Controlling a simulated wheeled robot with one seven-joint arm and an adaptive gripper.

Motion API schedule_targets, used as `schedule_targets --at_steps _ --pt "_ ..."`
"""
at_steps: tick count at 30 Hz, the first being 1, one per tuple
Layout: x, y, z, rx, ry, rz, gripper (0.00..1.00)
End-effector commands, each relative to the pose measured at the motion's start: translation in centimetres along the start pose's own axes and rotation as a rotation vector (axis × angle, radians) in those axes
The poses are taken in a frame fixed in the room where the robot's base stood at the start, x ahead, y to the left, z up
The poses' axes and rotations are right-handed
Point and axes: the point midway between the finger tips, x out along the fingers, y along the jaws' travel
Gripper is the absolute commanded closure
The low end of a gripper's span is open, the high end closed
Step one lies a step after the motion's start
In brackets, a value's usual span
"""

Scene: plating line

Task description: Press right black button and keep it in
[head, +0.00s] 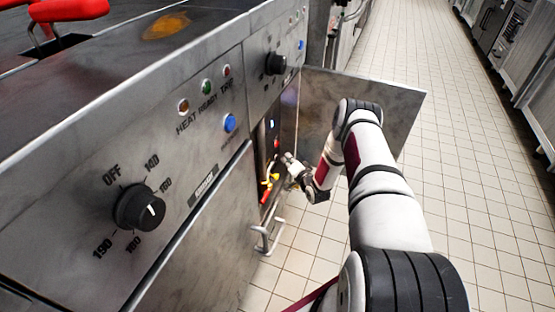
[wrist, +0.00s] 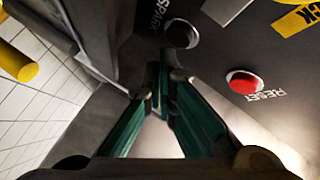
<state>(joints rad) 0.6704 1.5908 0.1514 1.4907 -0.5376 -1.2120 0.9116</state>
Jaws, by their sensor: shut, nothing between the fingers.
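A round black button (wrist: 181,32) marked SPARK sits on a dark panel in the wrist view. It is the only black button I can make out. My gripper (wrist: 163,75) is shut and empty, its green-sided fingers meeting just short of the black button in the picture. I cannot tell whether the tips touch the panel, and the button does not look covered by them. In the head view my gripper (head: 282,172) reaches into the open compartment under the right control panel. The black button cannot be made out there.
A red button (wrist: 244,82) marked RESET is right of the fingers. A yellow bar (wrist: 17,62) is at the left. The open door (head: 395,105) stands beyond my arm. The tiled floor (head: 480,190) is clear at right.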

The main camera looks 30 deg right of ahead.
Motion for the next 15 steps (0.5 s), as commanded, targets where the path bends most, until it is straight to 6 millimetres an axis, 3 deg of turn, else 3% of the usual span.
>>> schedule_targets --at_steps 15 --pt "-1.3 1.0 -1.0 -0.001 0.002 0.001 1.00"
